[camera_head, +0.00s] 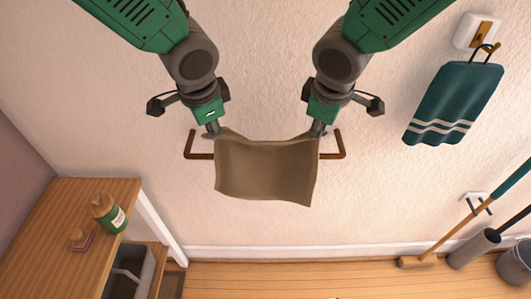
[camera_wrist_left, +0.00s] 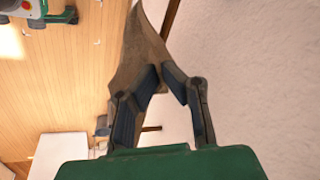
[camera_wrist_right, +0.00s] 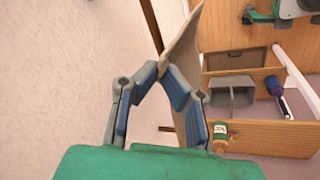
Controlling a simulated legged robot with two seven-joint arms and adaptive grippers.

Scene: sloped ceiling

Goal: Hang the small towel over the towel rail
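The small brown towel (camera_head: 266,170) is stretched between my two grippers in the head view and hangs down from its upper corners. My left gripper (camera_head: 214,132) is shut on the upper left corner; the left wrist view shows its fingertips (camera_wrist_left: 163,72) closed on the cloth. My right gripper (camera_head: 318,131) is shut on the upper right corner, with its fingertips (camera_wrist_right: 162,70) pinching the cloth in the right wrist view. The brown towel rail (camera_head: 333,156) is on the wall. The towel hides its middle; both ends show. I cannot tell whether cloth touches the rail.
A teal striped towel (camera_head: 453,103) hangs from a wall hook at the right. A broom (camera_head: 417,262) and a grey bucket (camera_head: 515,263) stand at the lower right.

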